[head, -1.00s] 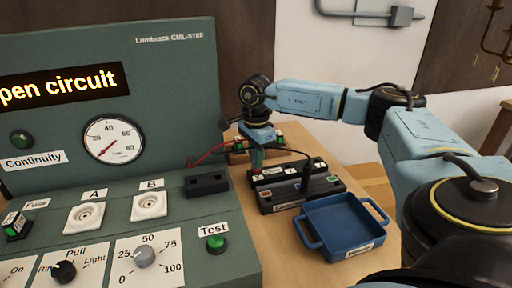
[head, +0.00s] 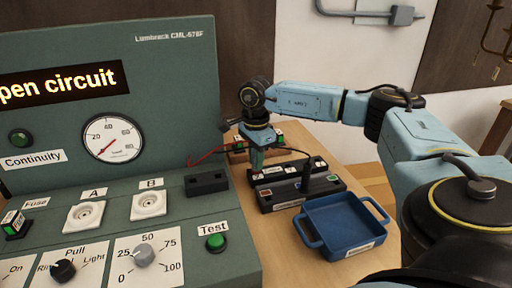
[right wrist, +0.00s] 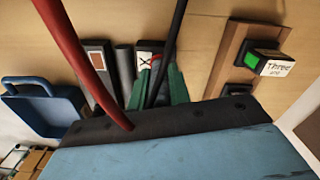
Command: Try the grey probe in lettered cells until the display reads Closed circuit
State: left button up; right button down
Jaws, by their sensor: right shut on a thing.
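A cell marked X (right wrist: 146,50) lies just beyond the fingertips; whether the probe touches a cell is hidden. A red lead (right wrist: 82,60) and a black lead (right wrist: 170,45) run past the gripper. The display (head: 60,83), cut off at the left, reads "pen circuit". My left gripper is not in view.
A blue two-handled tray (head: 345,226) stands right of the block, close to it. A dark upright post (head: 307,173) rises from the block. The green console with sockets A (head: 84,216) and B (head: 149,204) fills the left. A wooden piece holds a green-topped "Three" block (right wrist: 268,62).

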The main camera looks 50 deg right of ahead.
jog(key=shift+f, duration=0.1)
jog(key=c, duration=1.2)
grip_release()
jog(key=shift+c, duration=0.2)
notch_tip(320, 180, up, 12)
jog(key=shift+f+p, duration=0.1)
jog(key=shift+p, duration=0.75)
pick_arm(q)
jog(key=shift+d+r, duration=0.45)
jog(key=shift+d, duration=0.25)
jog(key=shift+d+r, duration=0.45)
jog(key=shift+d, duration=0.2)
pick_arm(e)
jog(key=shift+r, duration=0.8)
